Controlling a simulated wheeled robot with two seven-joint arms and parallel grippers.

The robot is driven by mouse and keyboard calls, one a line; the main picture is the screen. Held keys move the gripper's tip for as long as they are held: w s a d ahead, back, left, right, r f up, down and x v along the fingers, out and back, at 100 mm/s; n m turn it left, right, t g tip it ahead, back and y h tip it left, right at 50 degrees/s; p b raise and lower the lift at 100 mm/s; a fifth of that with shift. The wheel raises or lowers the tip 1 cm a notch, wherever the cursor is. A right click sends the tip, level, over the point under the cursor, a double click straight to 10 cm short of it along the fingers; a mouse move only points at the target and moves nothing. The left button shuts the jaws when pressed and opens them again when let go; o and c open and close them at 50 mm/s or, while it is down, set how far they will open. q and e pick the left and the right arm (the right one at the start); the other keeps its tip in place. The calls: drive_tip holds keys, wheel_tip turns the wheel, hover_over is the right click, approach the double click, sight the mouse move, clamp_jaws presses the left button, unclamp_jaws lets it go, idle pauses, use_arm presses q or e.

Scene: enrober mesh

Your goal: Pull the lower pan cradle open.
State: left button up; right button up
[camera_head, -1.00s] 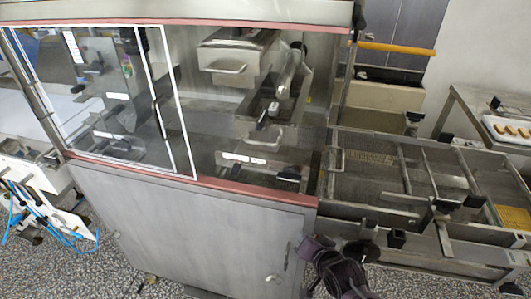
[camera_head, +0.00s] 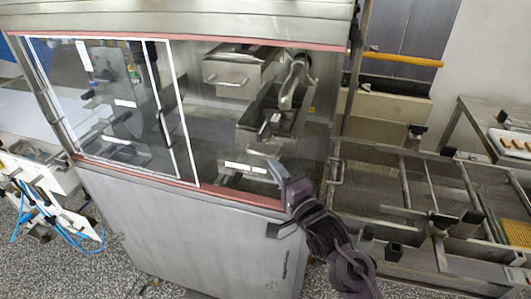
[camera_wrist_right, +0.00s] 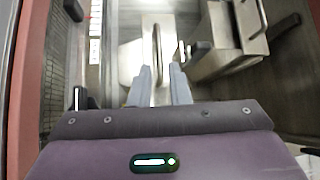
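The lower pan cradle (camera_head: 248,138) is a grey metal trough inside the machine, below and right of an upper metal box (camera_head: 227,72) with a bar handle. My right gripper (camera_head: 274,168) reaches over the red sill, in front of and below the trough. In the right wrist view, its two grey fingers (camera_wrist_right: 160,88) are apart. A pale metal panel with a bar handle (camera_wrist_right: 157,52) shows just beyond and between the fingertips. I see no grip on it; whether the fingers flank the bar cannot be told. My left gripper is not in view.
Glass doors with white frames (camera_head: 118,110) cover the left of the opening. The red sill (camera_head: 240,197) runs along its lower edge. A mesh conveyor frame (camera_head: 375,180) stands right of the machine. In the wrist view, a metal box (camera_wrist_right: 222,52) lies close right of the fingers.

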sight(265, 155)
drive_tip(key=p+x, duration=0.1)
drive_tip(key=x, duration=0.5)
drive_tip(key=shift+c, duration=0.4)
clamp_jaws()
